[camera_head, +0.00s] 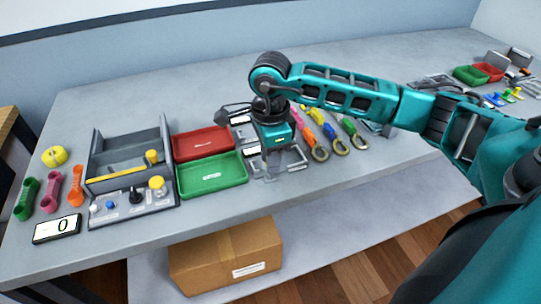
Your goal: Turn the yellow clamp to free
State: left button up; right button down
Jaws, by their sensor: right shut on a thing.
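My right gripper (269,176) points down over a grey metal fixture (292,160) beside the green tray. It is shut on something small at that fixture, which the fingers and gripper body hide. I cannot make out a yellow clamp for certain. My left gripper is not in view.
A red tray (203,142) and a green tray (212,175) lie left of the gripper. Further left are a grey bin (128,150), a control panel (133,206) and a small display (57,229). A cardboard box (227,257) sits below. The bench's back strip is clear.

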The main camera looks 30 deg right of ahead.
jog(key=shift+m, duration=0.3)
jog(key=m+b, duration=0.1)
jog(key=m, duration=0.2)
jog(key=shift+m, duration=0.4)
jog(key=m, duration=0.4)
jog(key=shift+m, duration=0.3)
jog(key=m, duration=0.4)
jog(key=shift+b, duration=0.35)
jog(key=m, duration=0.4)
jog(key=shift+m, duration=0.5)
jog(key=c, duration=0.9)
grip_release()
jog(key=shift+r, duration=0.15)
